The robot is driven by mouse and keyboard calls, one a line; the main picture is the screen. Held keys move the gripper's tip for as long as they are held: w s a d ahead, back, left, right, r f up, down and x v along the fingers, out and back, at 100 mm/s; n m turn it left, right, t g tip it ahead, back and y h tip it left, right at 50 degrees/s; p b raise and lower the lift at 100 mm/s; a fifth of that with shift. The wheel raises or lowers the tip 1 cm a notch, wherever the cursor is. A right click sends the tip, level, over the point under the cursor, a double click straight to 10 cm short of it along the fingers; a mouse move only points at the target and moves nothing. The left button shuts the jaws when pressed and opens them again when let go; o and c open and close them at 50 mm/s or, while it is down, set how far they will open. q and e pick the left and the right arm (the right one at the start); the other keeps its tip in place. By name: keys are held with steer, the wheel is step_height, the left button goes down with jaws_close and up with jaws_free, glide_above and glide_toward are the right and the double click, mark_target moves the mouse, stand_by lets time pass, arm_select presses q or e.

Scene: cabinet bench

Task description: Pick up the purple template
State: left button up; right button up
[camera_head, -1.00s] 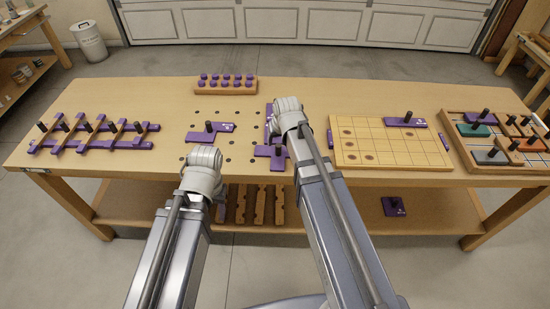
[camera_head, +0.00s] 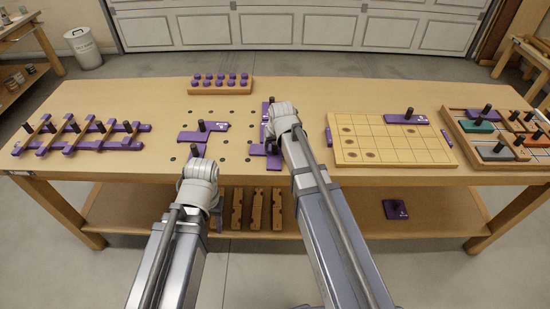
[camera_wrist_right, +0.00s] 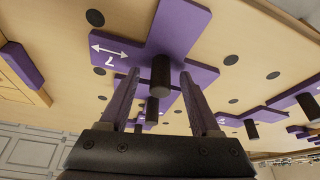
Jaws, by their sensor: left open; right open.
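Several purple templates with black knobs are in view. More purple pieces (camera_head: 268,108) lie beside my right wrist, partly covered. In the right wrist view my right gripper (camera_wrist_right: 160,100) is open, its fingers either side of a black knob on a purple template (camera_wrist_right: 120,55) marked with a white arrow; contact is not clear.
A gridded board (camera_head: 375,145) bears another purple template (camera_head: 406,119). A tray (camera_head: 478,164) with coloured pieces is far right. A purple lattice (camera_head: 80,138) lies left, a peg block (camera_head: 220,87) at the back. One template (camera_head: 396,210) lies on the lower shelf.

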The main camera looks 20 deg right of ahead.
steer(key=shift+f, duration=0.1)
jaws_close()
stand_by(0.5)
